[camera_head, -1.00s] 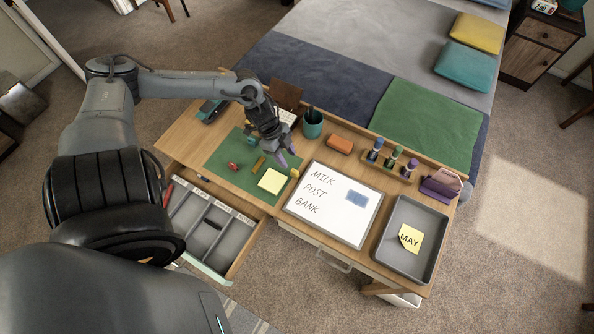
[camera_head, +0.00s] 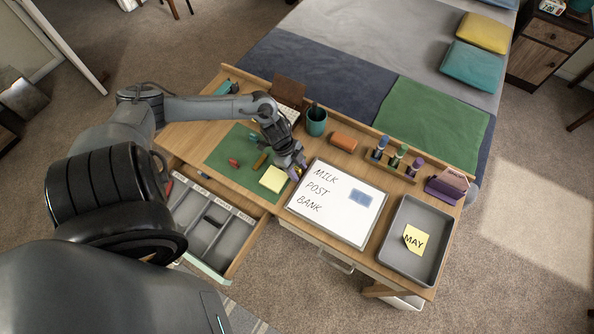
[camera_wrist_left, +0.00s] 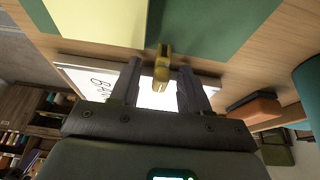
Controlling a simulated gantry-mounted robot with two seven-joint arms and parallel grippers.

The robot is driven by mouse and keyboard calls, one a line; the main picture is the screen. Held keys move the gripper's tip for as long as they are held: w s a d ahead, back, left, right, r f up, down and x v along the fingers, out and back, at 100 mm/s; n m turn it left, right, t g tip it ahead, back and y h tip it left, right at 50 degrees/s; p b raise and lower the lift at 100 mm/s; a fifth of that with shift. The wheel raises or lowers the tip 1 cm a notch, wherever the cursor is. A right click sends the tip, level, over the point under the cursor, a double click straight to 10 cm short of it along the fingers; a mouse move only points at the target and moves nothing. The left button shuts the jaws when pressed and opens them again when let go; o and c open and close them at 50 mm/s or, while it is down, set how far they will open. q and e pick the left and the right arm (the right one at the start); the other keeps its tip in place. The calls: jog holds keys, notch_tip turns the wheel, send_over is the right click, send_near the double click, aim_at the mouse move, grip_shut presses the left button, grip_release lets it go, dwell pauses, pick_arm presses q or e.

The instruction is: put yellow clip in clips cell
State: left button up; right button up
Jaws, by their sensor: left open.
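The small yellow clip (camera_wrist_left: 162,62) lies between and just beyond the fingertips of my left gripper (camera_wrist_left: 159,80) in the left wrist view, with a gap on both sides. In the head view my left gripper (camera_head: 296,168) is low over the desk, between the green mat and the whiteboard, and largely hides the clip. The gripper is open. The open drawer (camera_head: 208,232) at the desk's front left has several grey cells with labels along the back, too small to read. A dark item (camera_head: 213,220) lies in one cell. My right gripper is not in view.
Yellow sticky notes (camera_head: 273,179), a red item (camera_head: 233,163) and a brownish-yellow item (camera_head: 261,160) lie on the green mat (camera_head: 222,166). A whiteboard (camera_head: 335,203), grey tray (camera_head: 399,253), orange block (camera_head: 343,142) and teal cup (camera_head: 316,122) stand nearby.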

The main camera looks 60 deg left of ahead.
pick_arm(q)
grip_shut()
dwell(0.3)
